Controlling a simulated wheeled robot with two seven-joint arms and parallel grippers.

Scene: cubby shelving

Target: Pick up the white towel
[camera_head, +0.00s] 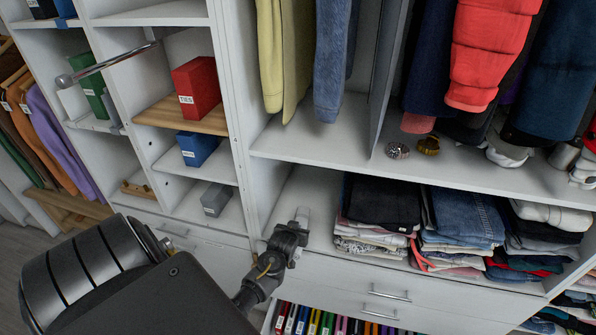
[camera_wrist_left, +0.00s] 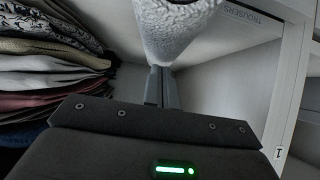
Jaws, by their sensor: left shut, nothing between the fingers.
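A white, fleecy towel-like piece (camera_wrist_left: 175,30) shows at the top middle of the left wrist view, tapering down to just past my left fingertips. I cannot tell whether it touches them. My left gripper (camera_wrist_left: 162,85) is shut, with its fingers together and nothing between them. In the head view my left gripper (camera_head: 301,218) is at the front of the lower cubby, left of the folded stacks. A folded white cloth (camera_head: 553,217) lies on top of the right-hand stack, well apart from the gripper. My right gripper is not in view.
Stacks of folded clothes (camera_head: 382,203) fill the middle and right of the lower cubby. Its left part has bare shelf. Hanging garments (camera_head: 490,50) are above. Drawers (camera_head: 385,292) lie below. Boxes, including a red one (camera_head: 197,88), stand in cubbies at left.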

